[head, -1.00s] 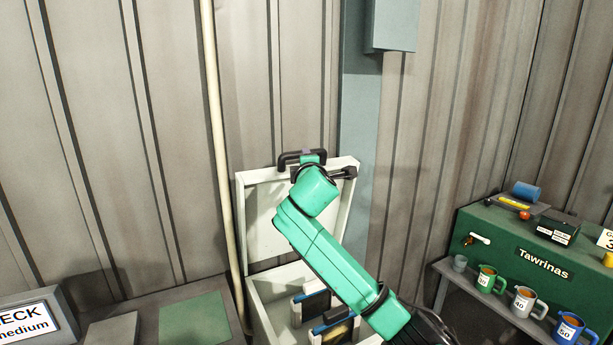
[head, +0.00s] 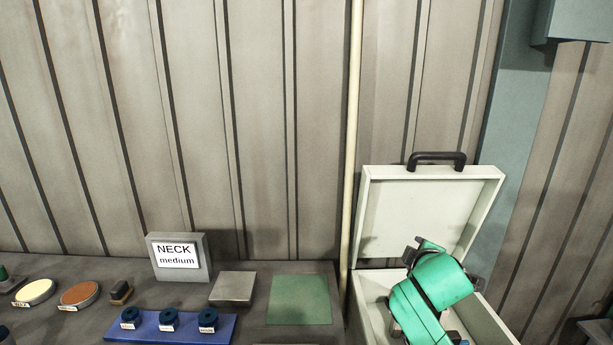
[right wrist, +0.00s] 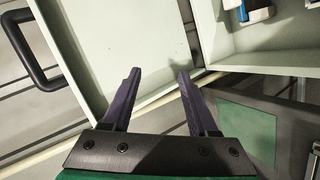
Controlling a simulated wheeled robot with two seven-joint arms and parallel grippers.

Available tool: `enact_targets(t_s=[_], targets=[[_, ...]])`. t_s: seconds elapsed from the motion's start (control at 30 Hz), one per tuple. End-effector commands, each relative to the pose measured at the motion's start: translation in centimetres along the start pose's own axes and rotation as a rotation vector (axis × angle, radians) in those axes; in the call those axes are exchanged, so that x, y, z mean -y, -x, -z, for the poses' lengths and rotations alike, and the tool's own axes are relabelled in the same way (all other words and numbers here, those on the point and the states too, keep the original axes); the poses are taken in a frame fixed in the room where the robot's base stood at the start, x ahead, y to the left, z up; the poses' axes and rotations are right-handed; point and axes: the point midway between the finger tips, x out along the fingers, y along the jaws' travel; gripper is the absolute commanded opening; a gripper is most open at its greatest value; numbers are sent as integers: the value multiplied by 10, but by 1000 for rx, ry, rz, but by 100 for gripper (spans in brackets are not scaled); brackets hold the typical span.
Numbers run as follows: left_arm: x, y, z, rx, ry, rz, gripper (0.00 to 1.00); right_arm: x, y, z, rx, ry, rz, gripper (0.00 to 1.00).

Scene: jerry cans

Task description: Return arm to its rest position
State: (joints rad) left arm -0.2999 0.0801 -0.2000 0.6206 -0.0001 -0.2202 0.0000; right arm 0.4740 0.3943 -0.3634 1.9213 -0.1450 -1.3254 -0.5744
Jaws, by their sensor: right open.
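My right arm is green and reaches over the open white case (head: 440,185) at the lower right of the head view. My right gripper (right wrist: 155,80) shows in the right wrist view with its two dark fingers apart and nothing between them. Its fingertips are near the white lid and the case's edge. In the head view the gripper's fingers are mostly hidden by the arm. The case lid stands raised, with a black handle (head: 436,157) on top. My left gripper is not in view.
To the left is a grey bench with a NECK medium sign (head: 178,258), a grey block (head: 233,288), a green mat (head: 300,300), and a blue tray (head: 150,333) with several dark knobs. A pale pole (head: 352,130) stands beside the case. A corrugated wall is behind.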

Motion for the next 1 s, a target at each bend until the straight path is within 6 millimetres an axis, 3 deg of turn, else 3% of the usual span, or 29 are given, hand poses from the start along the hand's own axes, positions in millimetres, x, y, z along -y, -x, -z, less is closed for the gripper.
enact_targets(t_s=[0.03, 0.1, 0.2, 0.3, 0.5, 0.7, 0.73, 1.0], targets=[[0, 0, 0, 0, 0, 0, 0, 50, 3, -12, 8, -80, 102, 59], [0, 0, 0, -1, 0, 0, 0, 109, 14, -31, 38, -203, 229, 59], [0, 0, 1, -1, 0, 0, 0, 172, 36, -57, 102, -354, 370, 59], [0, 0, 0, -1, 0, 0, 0, 217, 60, -79, 173, -472, 471, 59], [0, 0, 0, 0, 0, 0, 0, 279, 108, -117, 322, -661, 613, 59], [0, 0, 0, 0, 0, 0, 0, 319, 159, -151, 483, -814, 707, 59], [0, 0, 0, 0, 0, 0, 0, 326, 161, -154, 502, -828, 716, 59], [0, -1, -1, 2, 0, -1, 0, 403, 109, -172, 526, -802, 737, 59]])
